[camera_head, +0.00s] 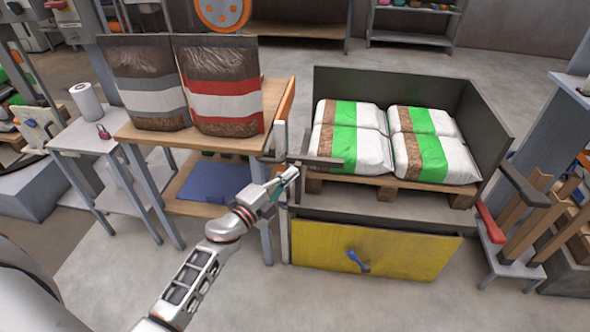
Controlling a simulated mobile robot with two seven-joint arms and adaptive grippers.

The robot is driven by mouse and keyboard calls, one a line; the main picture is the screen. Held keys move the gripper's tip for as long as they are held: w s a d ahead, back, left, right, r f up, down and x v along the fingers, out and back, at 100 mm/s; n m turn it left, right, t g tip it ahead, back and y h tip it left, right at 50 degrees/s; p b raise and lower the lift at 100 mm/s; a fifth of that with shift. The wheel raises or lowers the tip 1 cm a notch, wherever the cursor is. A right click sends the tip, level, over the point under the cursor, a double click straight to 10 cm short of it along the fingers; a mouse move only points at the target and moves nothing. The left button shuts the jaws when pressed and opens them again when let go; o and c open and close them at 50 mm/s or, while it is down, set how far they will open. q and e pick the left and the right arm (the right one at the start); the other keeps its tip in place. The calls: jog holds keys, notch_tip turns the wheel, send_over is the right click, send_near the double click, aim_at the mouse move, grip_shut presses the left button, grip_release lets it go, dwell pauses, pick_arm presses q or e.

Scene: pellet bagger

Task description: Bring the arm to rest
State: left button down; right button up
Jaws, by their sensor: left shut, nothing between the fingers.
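My left gripper (291,173) is shut and empty. It is in front of the gap between the wooden table and the pallet box, close to a dark latch bar (315,161) at the box's left edge. I cannot tell whether it touches the bar. My left arm (220,235) reaches up from the bottom of the view, bent at the wrist. My right gripper is not in view.
Two upright pellet bags (220,85) stand on the wooden table (278,98) at left. Green-striped bags (348,136) lie stacked on a pallet (393,189) in the dark box (400,82). A yellow panel (410,250) is below. The grey floor in front is open.

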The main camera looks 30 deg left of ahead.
pick_arm(q)
jog(key=s+r+n+g+y+p, duration=0.1)
jog(key=s+n+y+p, duration=0.2)
jog(key=s+n+p, duration=1)
jog(key=s+d+f+g, duration=0.2)
jog(key=s+d, duration=0.1)
jog(key=s, duration=0.5)
jog(key=s+d+f+n+g, duration=0.1)
jog(key=s+d+f+g, duration=0.1)
jog(key=s, duration=0.6)
jog(key=s+d+f+g+h, duration=0.1)
jog(key=s+d+f+g, duration=0.1)
jog(key=s, duration=0.7)
jog(key=shift+d+f+n+g+b, duration=0.3)
jog(key=shift+d+f+b, duration=0.1)
jog(key=shift+d+f, duration=0.55)
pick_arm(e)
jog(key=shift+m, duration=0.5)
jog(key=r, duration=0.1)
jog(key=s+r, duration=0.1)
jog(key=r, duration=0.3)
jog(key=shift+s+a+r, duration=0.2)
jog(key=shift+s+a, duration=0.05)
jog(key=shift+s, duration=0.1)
pick_arm(q)
jog(key=shift+w+r, duration=0.1)
jog(key=shift+r, duration=0.05)
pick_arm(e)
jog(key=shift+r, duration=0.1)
